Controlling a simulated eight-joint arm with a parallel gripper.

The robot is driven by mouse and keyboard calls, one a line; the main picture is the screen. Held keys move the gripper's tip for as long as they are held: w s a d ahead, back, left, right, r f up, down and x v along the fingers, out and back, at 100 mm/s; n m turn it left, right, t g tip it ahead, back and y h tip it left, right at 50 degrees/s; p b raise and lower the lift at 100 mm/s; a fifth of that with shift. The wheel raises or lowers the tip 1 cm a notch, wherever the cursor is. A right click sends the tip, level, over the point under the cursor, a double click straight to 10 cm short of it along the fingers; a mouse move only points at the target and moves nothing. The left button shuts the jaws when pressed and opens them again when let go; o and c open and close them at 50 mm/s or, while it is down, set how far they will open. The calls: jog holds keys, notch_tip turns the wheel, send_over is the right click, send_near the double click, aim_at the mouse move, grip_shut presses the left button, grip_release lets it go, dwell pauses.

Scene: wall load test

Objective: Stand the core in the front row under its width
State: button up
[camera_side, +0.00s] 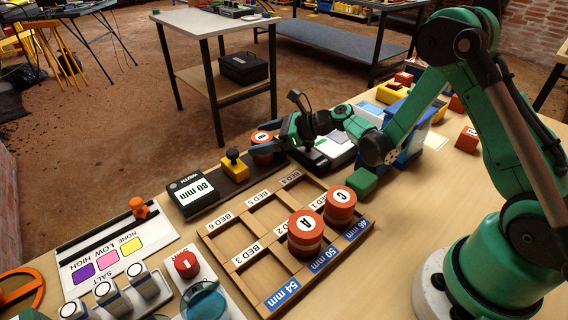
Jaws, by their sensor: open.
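A core (262,143) with a red top and a small label stands at the far right end of the width gauge, whose display (191,193) reads 80 mm. My gripper (281,141) is open right beside this core; whether its fingers straddle the core is hard to tell. The wooden tray (219,247) has beds in two rows, with 54, 50 and 46 mm labels along the front. The 54 mm bed (262,274) looks empty, as do the back beds.
A green block (362,182) lies beside the tray. A colour card (115,258), shakers (105,292) and a red knob (186,264) stand at left. Blue bins (410,140) are behind my arm.

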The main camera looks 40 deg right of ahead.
aim_at(265, 137)
jog(key=v, duration=0.4)
jog(key=shift+s+d+r, duration=0.15)
jog(key=shift+s, duration=0.05)
jog(key=shift+s+r+n, duration=0.15)
jog(key=shift+r+n, duration=0.1)
jog(key=shift+n, duration=0.25)
jog(key=s+r+n+g+h, duration=0.1)
jog(key=s+r+n+h, duration=0.2)
jog(key=n, duration=1)
jog(key=s+a+r+n+g+h, duration=0.1)
jog(key=s+r+n+h, duration=0.3)
jog(key=s+n, duration=0.6)
jog(key=n+g+h, duration=0.1)
jog(key=n, duration=0.2)
jog(key=shift+s+a, duration=0.25)
jog(key=shift+s, duration=0.05)
jog(key=shift+o, duration=0.5)
jog(key=shift+s+d+r+n, duration=0.15)
jog(key=shift+s+n, duration=0.1)
jog(key=shift+n, duration=0.35)
